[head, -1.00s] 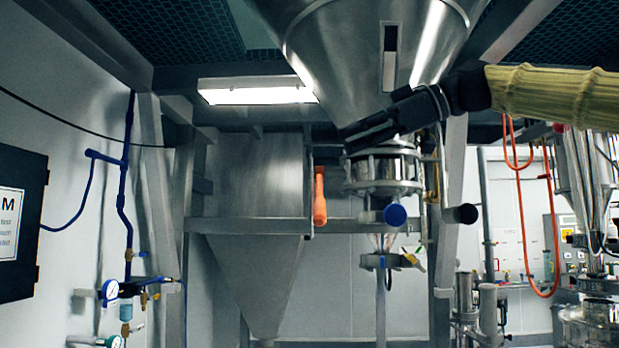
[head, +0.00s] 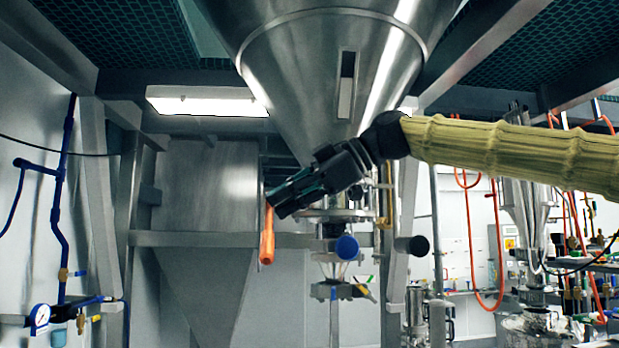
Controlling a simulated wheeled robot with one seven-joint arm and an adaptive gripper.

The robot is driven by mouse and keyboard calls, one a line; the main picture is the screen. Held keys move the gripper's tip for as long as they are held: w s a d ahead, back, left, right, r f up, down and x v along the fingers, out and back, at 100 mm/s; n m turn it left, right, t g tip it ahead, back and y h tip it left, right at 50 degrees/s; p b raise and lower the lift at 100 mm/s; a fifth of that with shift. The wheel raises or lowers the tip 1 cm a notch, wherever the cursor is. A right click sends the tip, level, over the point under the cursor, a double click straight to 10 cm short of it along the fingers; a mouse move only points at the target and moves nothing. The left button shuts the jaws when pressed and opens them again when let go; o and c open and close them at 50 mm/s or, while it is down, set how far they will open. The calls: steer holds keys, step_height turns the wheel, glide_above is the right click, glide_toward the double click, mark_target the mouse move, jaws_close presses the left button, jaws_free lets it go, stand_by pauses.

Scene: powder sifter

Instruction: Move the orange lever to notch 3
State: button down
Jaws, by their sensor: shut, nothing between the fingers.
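The orange lever (head: 267,238) hangs near the middle of the head view, left of the valve (head: 335,215) under the steel cone. Its upper end is hidden behind my gripper (head: 274,203). My gripper is black, points down to the left and is shut with nothing in it. Its tips overlap the lever's top in the picture; I cannot tell whether they touch it. No notch marks can be made out.
The large steel hopper cone (head: 300,60) is just above my gripper. A blue round knob (head: 347,247) and a black one (head: 418,246) stick out right of the lever. A steel frame beam (head: 200,240) runs behind. Open space lies below the lever.

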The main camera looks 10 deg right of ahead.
steer(key=f, duration=0.1)
steer(key=w+a+f+p, duration=0.1)
steer(key=w+f+p, duration=0.1)
steer(key=f, duration=0.1)
steer(key=shift+a, duration=0.25)
steer(key=shift+f, duration=0.1)
